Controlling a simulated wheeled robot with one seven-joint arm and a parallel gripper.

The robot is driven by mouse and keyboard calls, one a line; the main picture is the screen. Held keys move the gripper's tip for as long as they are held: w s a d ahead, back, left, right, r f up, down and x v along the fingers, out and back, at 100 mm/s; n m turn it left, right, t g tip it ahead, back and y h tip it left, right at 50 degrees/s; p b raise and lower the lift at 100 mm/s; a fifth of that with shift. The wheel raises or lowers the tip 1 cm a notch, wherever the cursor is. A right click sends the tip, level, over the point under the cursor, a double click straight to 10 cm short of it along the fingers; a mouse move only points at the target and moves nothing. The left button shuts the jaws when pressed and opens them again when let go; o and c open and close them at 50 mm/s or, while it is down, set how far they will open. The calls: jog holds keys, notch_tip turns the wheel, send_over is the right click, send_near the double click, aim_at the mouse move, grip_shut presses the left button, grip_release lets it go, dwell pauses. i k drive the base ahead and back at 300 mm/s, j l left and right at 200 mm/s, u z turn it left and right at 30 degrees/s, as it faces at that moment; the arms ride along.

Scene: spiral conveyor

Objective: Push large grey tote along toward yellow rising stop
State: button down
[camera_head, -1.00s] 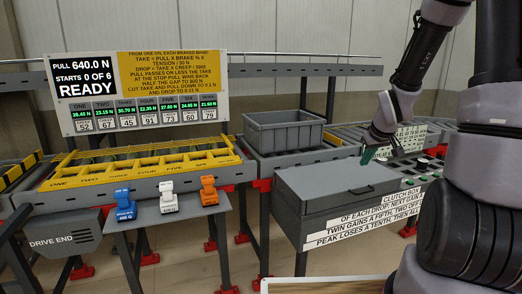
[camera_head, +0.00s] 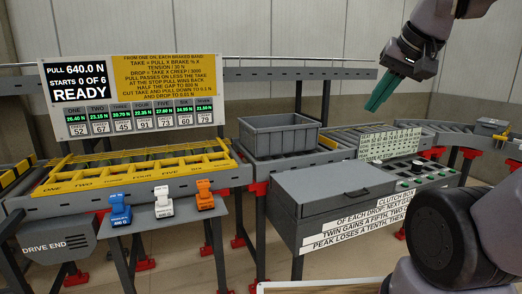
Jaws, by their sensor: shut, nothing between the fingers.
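The large grey tote (camera_head: 279,136) sits upright and open-topped on the grey roller conveyor, right of the yellow-barred section. My gripper (camera_head: 373,106) is shut, with green fingers pointing down and left. It is raised in the air, right of the tote and apart from it. The yellow frame with several numbered bars (camera_head: 137,168) lies on the conveyor to the left of the tote. I cannot tell which yellow part is the rising stop.
A grey clutch box (camera_head: 335,190) with a control panel (camera_head: 412,172) stands in front of the conveyor. Blue (camera_head: 119,210), white (camera_head: 163,202) and orange (camera_head: 204,195) weights stand on a small table. A sign board (camera_head: 128,90) rises behind the yellow bars. The conveyor curves away at right.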

aim_at(269, 135)
jog(key=i+j+u, duration=0.25)
jog(key=i+j, duration=0.4)
jog(key=i+j+u, duration=0.25)
jog(key=i+j, duration=0.3)
jog(key=i, duration=0.1)
